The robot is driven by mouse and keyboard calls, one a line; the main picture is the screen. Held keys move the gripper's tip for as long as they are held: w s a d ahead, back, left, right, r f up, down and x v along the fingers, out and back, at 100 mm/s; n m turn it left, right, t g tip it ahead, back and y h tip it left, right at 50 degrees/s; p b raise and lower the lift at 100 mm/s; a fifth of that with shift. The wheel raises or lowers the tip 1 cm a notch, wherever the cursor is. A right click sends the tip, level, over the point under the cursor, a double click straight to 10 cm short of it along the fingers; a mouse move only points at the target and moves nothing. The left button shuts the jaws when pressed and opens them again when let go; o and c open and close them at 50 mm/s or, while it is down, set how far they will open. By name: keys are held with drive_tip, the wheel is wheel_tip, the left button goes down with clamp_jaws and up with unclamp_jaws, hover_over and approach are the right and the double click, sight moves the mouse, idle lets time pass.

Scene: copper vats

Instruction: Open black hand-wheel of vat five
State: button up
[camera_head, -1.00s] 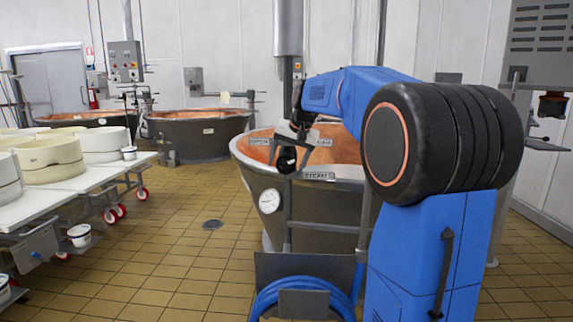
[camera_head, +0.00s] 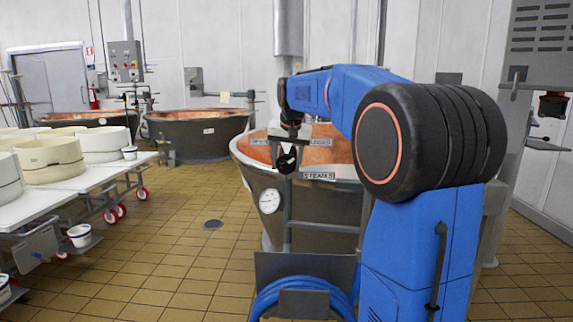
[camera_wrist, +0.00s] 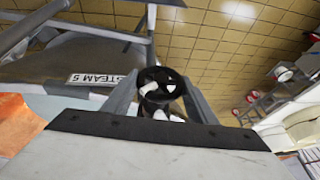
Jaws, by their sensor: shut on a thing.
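The black hand-wheel (camera_head: 287,160) is at the near rim of the closest copper vat (camera_head: 262,185), beside a STEAM 5 label (camera_head: 318,176). The hand-wheel also shows in the wrist view (camera_wrist: 161,84), a black ring with a white part inside. My gripper (camera_head: 288,155) reaches down over the wheel from above. In the wrist view, my gripper's two grey fingers (camera_wrist: 160,95) stand either side of the wheel and are shut on it. The wheel's far side and stem are partly hidden. The label (camera_wrist: 91,78) lies left of the wheel in the wrist view.
A round gauge (camera_head: 269,201) sits on the vat's wall left of a metal frame. A blue coiled hose (camera_head: 300,295) hangs in front. White tables with cheese moulds (camera_head: 52,157) stand at left.

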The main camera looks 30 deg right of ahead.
drive_tip(key=g+h, duration=0.1)
drive_tip(key=h, duration=0.1)
drive_tip(key=n+g+h, duration=0.1)
drive_tip(key=h, duration=0.1)
drive_tip(key=g+h, duration=0.1)
drive_tip(key=shift+w+a+g+h, duration=0.15)
drive_tip(key=shift+a+g+h, duration=0.1)
drive_tip(key=shift+g+h, duration=0.15)
drive_tip(key=n+g+h, duration=0.1)
drive_tip(key=g+h, duration=0.1)
drive_tip(key=h, duration=0.1)
drive_tip(key=shift+f+h, duration=0.15)
drive_tip(key=shift+h, duration=0.25)
drive_tip(key=shift+n+g+h, duration=0.6)
drive_tip(key=shift+h, duration=0.5)
drive_tip(key=o, duration=1.1)
drive_tip(key=shift+c, duration=0.2)
drive_tip(key=shift+a, duration=0.1)
drive_tip(key=v, duration=1.7)
drive_tip(key=shift+a+f, duration=0.2)
drive_tip(key=shift+a, duration=0.05)
